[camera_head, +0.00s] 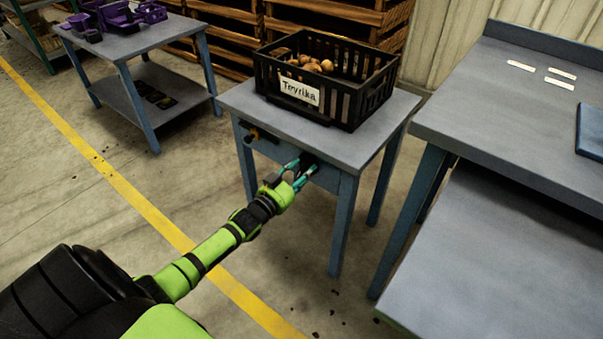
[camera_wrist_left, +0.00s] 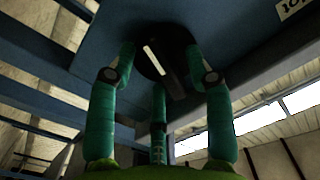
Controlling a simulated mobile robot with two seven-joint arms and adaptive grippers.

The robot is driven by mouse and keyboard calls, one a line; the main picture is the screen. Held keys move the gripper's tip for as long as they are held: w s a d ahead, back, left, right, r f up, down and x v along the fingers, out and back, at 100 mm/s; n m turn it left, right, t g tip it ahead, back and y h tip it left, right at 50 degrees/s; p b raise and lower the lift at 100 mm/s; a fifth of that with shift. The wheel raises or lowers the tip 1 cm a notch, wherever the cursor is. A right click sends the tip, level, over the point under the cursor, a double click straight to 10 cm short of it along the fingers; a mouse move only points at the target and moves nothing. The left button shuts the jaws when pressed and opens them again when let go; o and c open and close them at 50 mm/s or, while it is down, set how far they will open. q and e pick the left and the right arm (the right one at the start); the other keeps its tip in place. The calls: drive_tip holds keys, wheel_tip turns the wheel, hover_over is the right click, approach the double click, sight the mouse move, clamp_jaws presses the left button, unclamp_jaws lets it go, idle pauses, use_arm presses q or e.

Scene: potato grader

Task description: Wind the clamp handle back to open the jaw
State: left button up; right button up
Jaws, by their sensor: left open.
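A dark round part with a pale bar across it, apparently the clamp handle (camera_wrist_left: 158,62), sits on the blue front panel of the small table (camera_head: 375,153). In the head view it is a dark patch mostly behind my fingers. My left gripper (camera_head: 301,170) is at this panel, its teal fingers open. In the left wrist view the fingers of my left gripper (camera_wrist_left: 160,75) stand spread around the dark part; I cannot tell whether they touch it. The clamp's jaw cannot be made out. My right gripper is not in view.
A black crate (camera_head: 345,112) of potatoes stands on the small table. A small orange and black fitting (camera_head: 254,134) is on the panel to the left. A grey workbench (camera_head: 500,110) is at right, another table (camera_head: 130,45) at upper left.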

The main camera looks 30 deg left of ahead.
use_arm(q)
clamp_jaws()
